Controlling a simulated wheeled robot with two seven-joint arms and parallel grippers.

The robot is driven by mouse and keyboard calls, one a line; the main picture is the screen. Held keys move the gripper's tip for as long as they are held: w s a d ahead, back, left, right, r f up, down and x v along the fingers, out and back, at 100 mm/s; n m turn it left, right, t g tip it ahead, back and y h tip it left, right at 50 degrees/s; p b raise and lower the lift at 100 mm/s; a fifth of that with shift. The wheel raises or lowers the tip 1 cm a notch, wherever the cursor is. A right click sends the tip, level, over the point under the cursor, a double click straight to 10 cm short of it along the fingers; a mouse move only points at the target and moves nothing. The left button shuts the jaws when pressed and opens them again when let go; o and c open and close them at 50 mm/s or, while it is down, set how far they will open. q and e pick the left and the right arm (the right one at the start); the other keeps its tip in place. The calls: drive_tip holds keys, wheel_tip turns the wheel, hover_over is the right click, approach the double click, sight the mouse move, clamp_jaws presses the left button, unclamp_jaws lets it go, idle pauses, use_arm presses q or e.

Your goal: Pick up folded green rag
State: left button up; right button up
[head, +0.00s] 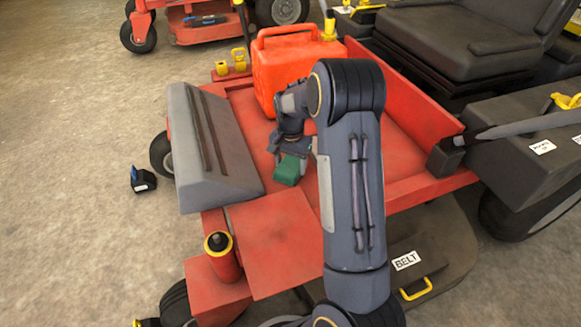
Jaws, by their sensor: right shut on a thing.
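The folded green rag (287,170) is a small dark green block over the red deck of the mower. My right gripper (292,152) is shut on it from above. I cannot tell whether the rag still touches the deck. My right arm comes up from the bottom and hides part of the deck to the right of the rag. My left gripper is not in view.
A red fuel can (290,75) stands behind the gripper. A grey sloped cover (208,150) is to the left. A red cylinder with a black cap (221,256) stands front left. A black seat (460,40) is at the back right.

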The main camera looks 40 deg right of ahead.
sight(290, 164)
drive_tip(key=shift+r+p, duration=0.55)
drive_tip(key=shift+r, duration=0.1)
wheel_tip(290, 164, up, 3)
drive_tip(key=shift+f+p, duration=0.1)
drive_tip(key=shift+p, duration=0.95)
drive_tip(key=s+a+r, duration=0.1)
drive_tip(key=a+r+p, duration=0.1)
drive_tip(key=r, duration=0.1)
drive_tip(key=s+a+r+p, duration=0.1)
drive_tip(key=r, duration=0.1)
drive_tip(key=shift+s+a, duration=0.25)
drive_tip(key=shift+s, duration=0.1)
drive_tip(key=s+a+r+p, duration=0.3)
drive_tip(key=s+a+r, duration=0.1)
drive_tip(key=s+a, duration=0.2)
drive_tip(key=shift+a+p, duration=0.35)
drive_tip(key=shift+a, duration=0.4)
